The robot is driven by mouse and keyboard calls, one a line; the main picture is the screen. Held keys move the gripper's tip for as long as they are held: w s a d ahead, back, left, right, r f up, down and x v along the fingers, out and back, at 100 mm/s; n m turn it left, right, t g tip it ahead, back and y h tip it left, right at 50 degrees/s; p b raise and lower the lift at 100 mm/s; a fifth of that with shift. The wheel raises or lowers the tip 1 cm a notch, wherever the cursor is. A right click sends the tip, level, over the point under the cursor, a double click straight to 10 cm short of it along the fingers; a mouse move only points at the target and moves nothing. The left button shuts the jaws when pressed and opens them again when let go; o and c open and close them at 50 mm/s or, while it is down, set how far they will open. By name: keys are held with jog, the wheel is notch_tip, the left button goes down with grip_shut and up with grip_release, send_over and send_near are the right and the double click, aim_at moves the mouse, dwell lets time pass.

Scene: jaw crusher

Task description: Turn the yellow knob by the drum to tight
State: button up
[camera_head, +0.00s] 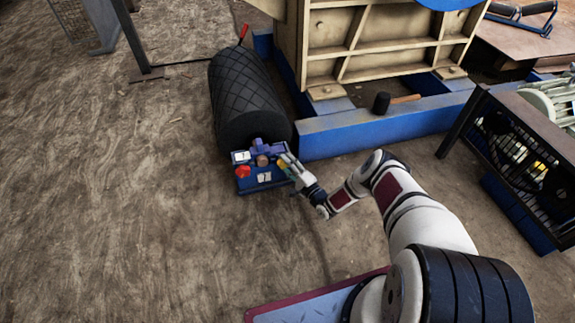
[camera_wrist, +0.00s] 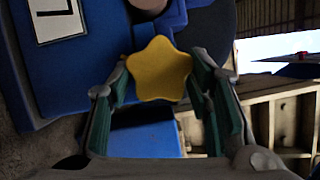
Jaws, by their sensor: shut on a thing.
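The yellow knob (camera_wrist: 160,69) is star-shaped and fills the middle of the wrist view, in front of a blue panel (camera_wrist: 88,60). My gripper (camera_wrist: 162,85) has one green-padded finger on each side of the knob and is shut on it. In the head view my gripper (camera_head: 287,166) reaches the right side of the small blue control box (camera_head: 262,184) at the near end of the black drum (camera_head: 246,92). The knob is mostly hidden by my fingers there.
A red knob (camera_head: 243,172) and white labels sit on the same box. A caged motor stand (camera_head: 520,150) stands at the right.

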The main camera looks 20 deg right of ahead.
dwell(0.5)
jog(key=o, duration=1.1)
jog(key=shift+o, duration=0.2)
jog(key=v, duration=1.2)
jog(key=shift+f, duration=0.1)
